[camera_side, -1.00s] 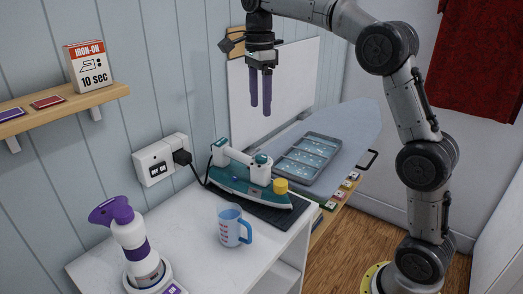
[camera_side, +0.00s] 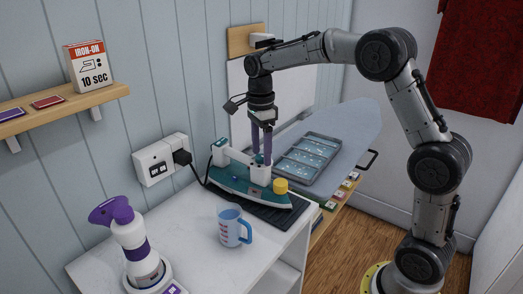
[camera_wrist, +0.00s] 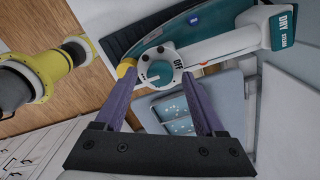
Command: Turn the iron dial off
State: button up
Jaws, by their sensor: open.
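The teal and white iron (camera_side: 236,178) rests on a dark mat (camera_side: 290,213) on the white counter. Its dial (camera_wrist: 158,73) shows in the wrist view as a round knob with a white mark, beside an "OFF" label (camera_wrist: 180,65). My gripper (camera_side: 261,154) points down over the iron's front end, its purple fingertips at about dial height. In the wrist view my gripper (camera_wrist: 159,76) is open, with one finger on each side of the dial. I cannot tell whether either finger touches it. The dial is partly hidden in the side view.
A yellow knob (camera_side: 280,186) sits on the iron near the dial. A blue measuring cup (camera_side: 229,226) and a purple-white spray bottle (camera_side: 128,240) stand in front. A grey tray (camera_side: 308,158) lies on the ironing board (camera_side: 355,125) behind. A cord runs to the wall socket (camera_side: 160,161).

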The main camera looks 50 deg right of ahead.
jog(key=shift+f, duration=0.15)
grip_shut()
dwell(0.4)
